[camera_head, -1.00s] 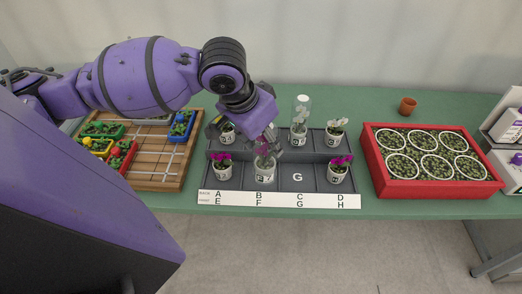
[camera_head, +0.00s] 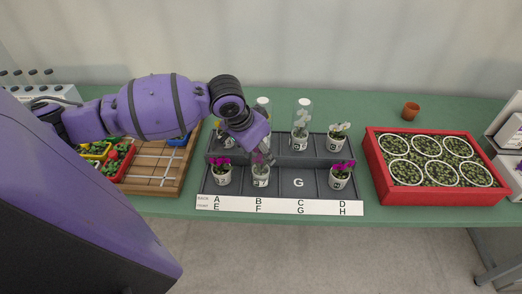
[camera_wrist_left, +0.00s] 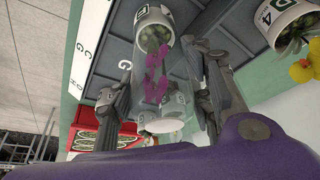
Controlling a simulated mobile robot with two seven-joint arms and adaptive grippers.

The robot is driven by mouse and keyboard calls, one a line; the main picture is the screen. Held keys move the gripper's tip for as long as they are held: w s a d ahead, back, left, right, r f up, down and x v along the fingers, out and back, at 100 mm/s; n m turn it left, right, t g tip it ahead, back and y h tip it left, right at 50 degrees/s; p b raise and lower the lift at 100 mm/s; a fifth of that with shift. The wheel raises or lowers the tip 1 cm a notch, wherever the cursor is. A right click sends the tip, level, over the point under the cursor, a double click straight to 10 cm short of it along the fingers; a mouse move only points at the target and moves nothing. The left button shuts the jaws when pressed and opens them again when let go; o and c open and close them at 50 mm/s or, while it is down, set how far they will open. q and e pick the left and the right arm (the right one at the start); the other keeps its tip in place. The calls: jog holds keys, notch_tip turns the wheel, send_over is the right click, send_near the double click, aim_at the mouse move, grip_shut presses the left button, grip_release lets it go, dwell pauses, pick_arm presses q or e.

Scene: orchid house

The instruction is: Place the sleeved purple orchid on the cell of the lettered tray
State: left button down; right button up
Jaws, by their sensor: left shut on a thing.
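The sleeved purple orchid (camera_head: 261,181) is a white pot with magenta blooms in a clear sleeve. It is upright at the front-row cell above letter F of the lettered dark tray (camera_head: 318,187); whether its base touches the cell is hard to tell. My left gripper (camera_head: 262,157) is shut on its sleeve from above. In the left wrist view the pot (camera_wrist_left: 154,28) and blooms show between the two fingers (camera_wrist_left: 165,95). The cell marked G, to its right, is empty. My right gripper is not in view.
Purple orchids stand at E (camera_head: 222,176) and H (camera_head: 340,177). Several pots fill the back row, including a sleeved white orchid (camera_head: 301,126). A red crate (camera_head: 440,192) stands right, a small terracotta pot (camera_head: 410,111) behind, and a wooden tray (camera_head: 158,172) left.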

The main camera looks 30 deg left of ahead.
pick_arm(q)
jog(key=c, duration=0.9)
grip_release()
jog(key=shift+f, duration=0.1)
jog(key=p+v, duration=0.2)
jog(key=v, duration=1)
jog(key=shift+d+r, duration=0.1)
jog(key=shift+r, duration=0.1)
